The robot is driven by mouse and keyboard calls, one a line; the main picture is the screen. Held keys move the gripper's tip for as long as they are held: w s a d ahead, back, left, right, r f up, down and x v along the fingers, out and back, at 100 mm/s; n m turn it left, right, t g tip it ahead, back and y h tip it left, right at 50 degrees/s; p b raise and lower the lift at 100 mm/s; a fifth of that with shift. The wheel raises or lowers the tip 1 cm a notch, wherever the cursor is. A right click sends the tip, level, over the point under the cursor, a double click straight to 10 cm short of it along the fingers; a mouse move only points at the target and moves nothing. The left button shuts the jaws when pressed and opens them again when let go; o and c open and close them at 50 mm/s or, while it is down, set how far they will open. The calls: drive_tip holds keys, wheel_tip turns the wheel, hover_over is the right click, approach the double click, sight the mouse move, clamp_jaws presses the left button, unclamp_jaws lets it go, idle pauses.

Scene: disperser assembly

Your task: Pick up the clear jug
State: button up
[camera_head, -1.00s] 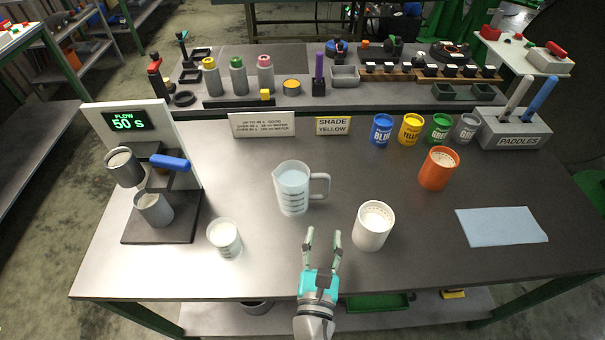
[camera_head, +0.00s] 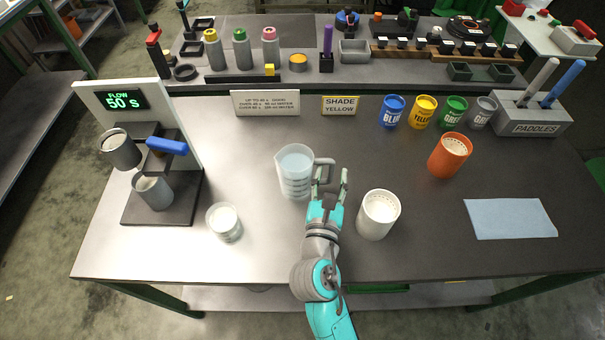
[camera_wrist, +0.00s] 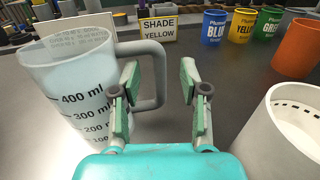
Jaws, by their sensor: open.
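The clear jug (camera_head: 295,173) stands upright near the middle of the table, with water-like content and a grey handle (camera_head: 324,172) on its right side. In the wrist view the jug (camera_wrist: 72,95) fills the left, with black ml marks, and its handle (camera_wrist: 152,78) reaches toward the fingers. My gripper (camera_head: 329,181) is open and empty at the handle. In the wrist view the gripper (camera_wrist: 160,85) has its left finger overlapping the handle and its right finger to the right of it. I cannot tell whether a finger touches the handle.
A white cup (camera_head: 378,216) stands close to the right of my gripper. A small clear beaker (camera_head: 224,222) is at left, beside the flow stand (camera_head: 160,205). An orange cup (camera_head: 449,156) and a blue cloth (camera_head: 510,219) are at right. Paint cans stand behind.

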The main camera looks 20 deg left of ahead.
sight(332, 169)
drive_tip(key=shift+w+a, duration=0.2)
drive_tip(key=shift+w, duration=1.35)
clamp_jaws()
